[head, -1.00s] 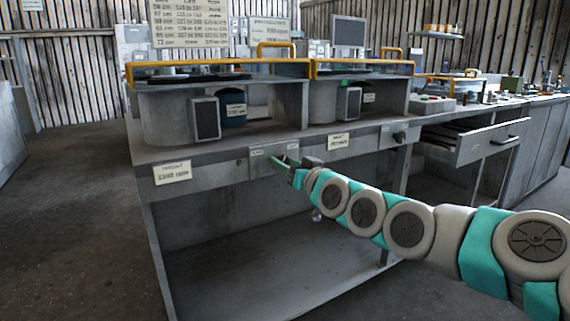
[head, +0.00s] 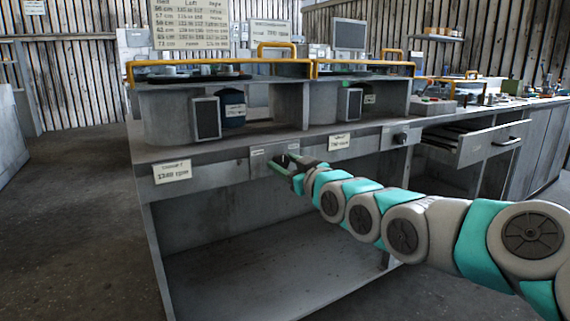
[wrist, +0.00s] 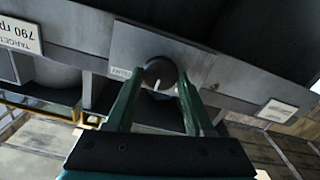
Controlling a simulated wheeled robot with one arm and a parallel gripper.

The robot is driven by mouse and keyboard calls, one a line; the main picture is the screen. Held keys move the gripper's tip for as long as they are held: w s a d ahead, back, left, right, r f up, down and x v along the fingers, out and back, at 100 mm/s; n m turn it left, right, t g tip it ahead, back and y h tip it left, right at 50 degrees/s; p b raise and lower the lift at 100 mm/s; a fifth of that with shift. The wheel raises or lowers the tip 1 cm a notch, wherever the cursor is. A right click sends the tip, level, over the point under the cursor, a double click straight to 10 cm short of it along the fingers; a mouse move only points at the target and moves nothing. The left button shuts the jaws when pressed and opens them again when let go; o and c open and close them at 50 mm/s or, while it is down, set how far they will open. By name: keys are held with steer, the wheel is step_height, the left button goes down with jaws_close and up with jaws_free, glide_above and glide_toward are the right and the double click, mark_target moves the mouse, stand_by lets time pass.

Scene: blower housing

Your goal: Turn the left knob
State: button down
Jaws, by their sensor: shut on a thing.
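The left knob (wrist: 160,74) is round and dark with a white pointer line, set on a grey control plate (wrist: 128,45) in the wrist view. My gripper (wrist: 161,80) has its two green fingers on either side of the knob, shut on it. In the head view my gripper (head: 287,168) is at the left control plate (head: 259,161) on the bench front, and the knob (head: 284,160) shows small and dark there. The pointer's exact setting is hard to read.
Another knob (head: 401,137) sits further right on the bench front. A paper label (head: 172,172) is at the left and another label (head: 339,142) lies between the plates. An open drawer (head: 487,146) juts out at the right. The space under the bench is open.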

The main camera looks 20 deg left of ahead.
steer(key=shift+c, duration=1.4)
jaws_free()
steer(key=shift+s+d, duration=0.1)
steer(key=v, duration=0.7)
steer(key=shift+s+d+b, duration=0.2)
steer(key=shift+b, duration=0.15)
steer(key=s+d+f+m+g+h+p, duration=0.1)
steer(key=s+d+f+m+g+h, duration=0.2)
steer(key=s+d+f+h, duration=0.45)
steer(key=s+d+f+m+g+h+p, duration=0.15)
steer(key=s+d+f, duration=0.35)
steer(key=d+f, duration=0.6)
steer(key=s+d+f+m+g+h, duration=0.1)
steer(key=s+d+f+m+g, duration=0.1)
steer(key=s, duration=0.6)
steer(key=s+d+f+m+g+h, duration=0.2)
steer(key=s+d+m+g, duration=0.1)
steer(key=s+d, duration=0.4)
steer(key=s+d+f+m+g+h, duration=0.1)
steer(key=s+d+f+m+g, duration=0.1)
steer(key=s, duration=0.8)
steer(key=d+m+g, duration=0.1)
steer(key=d+g, duration=0.1)
steer(key=shift+s+d+f+h, duration=0.25)
steer(key=shift+d+f+h, duration=0.05)
steer(key=shift+h, duration=0.1)
